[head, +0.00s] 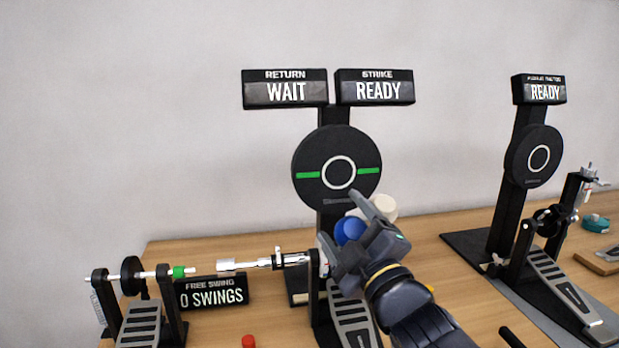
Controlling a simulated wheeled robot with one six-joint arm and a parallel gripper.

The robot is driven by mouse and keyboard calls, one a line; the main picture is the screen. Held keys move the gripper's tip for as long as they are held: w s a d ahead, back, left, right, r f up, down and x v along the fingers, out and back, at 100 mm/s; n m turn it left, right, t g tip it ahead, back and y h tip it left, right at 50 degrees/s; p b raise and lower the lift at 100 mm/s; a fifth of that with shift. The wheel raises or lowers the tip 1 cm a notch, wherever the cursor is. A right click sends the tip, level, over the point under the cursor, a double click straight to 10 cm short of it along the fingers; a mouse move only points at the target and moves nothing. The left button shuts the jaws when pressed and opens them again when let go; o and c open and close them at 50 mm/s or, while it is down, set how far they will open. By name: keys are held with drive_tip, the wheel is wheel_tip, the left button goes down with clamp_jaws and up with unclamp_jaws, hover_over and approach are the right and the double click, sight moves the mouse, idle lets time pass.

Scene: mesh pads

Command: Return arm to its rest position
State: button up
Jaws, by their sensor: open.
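My gripper (341,219) is open in front of the middle pedal stand, just below its round black pad (337,166). A blue rounded piece (349,229) shows between its fingers; I cannot tell whether they touch it. A cream cylinder (383,207) shows just behind the gripper. My arm reaches in from the bottom right and hides part of the middle pedal (351,318). The signs above the pad read RETURN WAIT (285,89) and STRIKE READY (374,87).
A left pedal (139,323) has a rod reaching towards the middle stand, above a sign reading 0 SWINGS (211,293). A right pedal stand (506,210) has its own pad and READY sign. A red piece (248,341) lies at the front. The wooden table (437,252) is partly bare.

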idle(0.6)
drive_tip(key=p+v, duration=0.1)
drive_tip(key=v, duration=0.6)
drive_tip(key=b+x, duration=0.1)
drive_tip(key=x, duration=0.6)
drive_tip(key=shift+w+a, duration=0.1)
drive_tip(key=shift+s+f+p, duration=0.15)
drive_tip(key=shift+s+p, duration=0.15)
drive_tip(key=shift+r+p, duration=0.35)
drive_tip(key=shift+p, duration=0.3)
drive_tip(key=p, duration=0.1)
drive_tip(key=w+g+p, duration=0.1)
drive_tip(key=p, duration=0.1)
drive_tip(key=shift+r, duration=0.25)
drive_tip(key=shift+w+g+h+p, duration=0.2)
drive_tip(key=shift+g+h+p, duration=0.1)
drive_tip(key=shift+p, duration=0.7)
drive_tip(key=shift+a+f, duration=0.1)
